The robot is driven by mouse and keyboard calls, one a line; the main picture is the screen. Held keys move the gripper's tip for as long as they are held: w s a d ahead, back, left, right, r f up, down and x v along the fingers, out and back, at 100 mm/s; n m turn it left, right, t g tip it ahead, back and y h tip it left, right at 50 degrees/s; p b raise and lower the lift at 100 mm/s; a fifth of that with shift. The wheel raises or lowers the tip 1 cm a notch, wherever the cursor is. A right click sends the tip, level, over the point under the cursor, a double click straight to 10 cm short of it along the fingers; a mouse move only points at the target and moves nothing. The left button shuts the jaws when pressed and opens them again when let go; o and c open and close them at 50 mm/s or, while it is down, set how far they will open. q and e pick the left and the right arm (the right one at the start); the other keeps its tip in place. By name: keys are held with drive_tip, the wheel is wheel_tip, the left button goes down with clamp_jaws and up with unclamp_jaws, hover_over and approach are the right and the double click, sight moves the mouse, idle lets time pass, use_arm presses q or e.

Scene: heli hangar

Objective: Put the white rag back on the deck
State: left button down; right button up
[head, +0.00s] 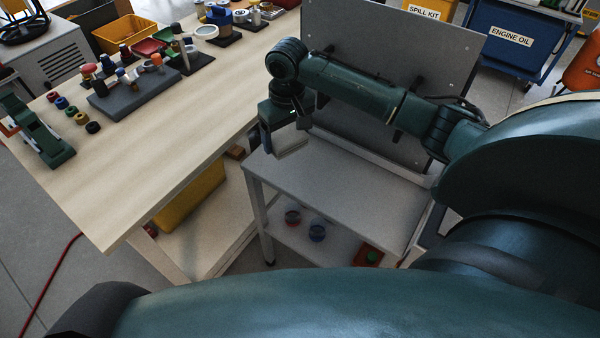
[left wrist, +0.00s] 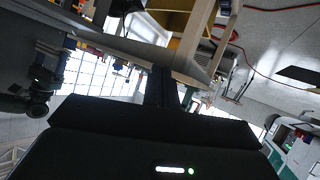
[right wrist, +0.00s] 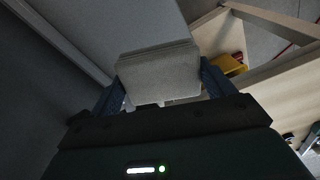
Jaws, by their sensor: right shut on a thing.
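The white rag (right wrist: 158,75) is a folded pale pad between the two fingers of my right gripper (right wrist: 160,88) in the right wrist view. In the head view my right gripper (head: 285,132) points down over the far left part of the grey cart's top deck (head: 345,195). The rag (head: 291,148) shows as a pale edge under the fingers there. I cannot tell whether it touches the deck. My left gripper (left wrist: 168,88) shows in the left wrist view with its fingers together and nothing between them; it is outside the head view.
A grey upright panel (head: 395,75) stands along the back of the cart. Cups (head: 317,232) stand on its lower shelf. The wooden workbench (head: 160,165) on the left carries tools and fittings, with a yellow bin (head: 190,197) below. The deck's middle and front are clear.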

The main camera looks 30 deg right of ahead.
sight(300, 167)
drive_tip(key=shift+s+d+r+g, duration=0.1)
drive_tip(key=shift+s+d+g, duration=0.05)
drive_tip(key=shift+d, duration=0.4)
drive_tip(key=shift+s+d+r+g, duration=0.1)
drive_tip(key=shift+d+g, duration=0.05)
drive_tip(key=shift+d, duration=0.4)
drive_tip(key=shift+s+d+m, duration=0.15)
drive_tip(key=shift+d+m, duration=0.15)
drive_tip(key=shift+d, duration=0.05)
wheel_tip(300, 167, down, 10)
drive_tip(key=shift+r+b, duration=0.25)
drive_tip(key=shift+b, duration=0.7)
drive_tip(key=o, duration=0.8)
drive_tip(key=shift+r, duration=0.15)
wheel_tip(300, 167, up, 12)
drive_tip(key=shift+f+p, duration=0.1)
drive_tip(key=shift+p, duration=0.85)
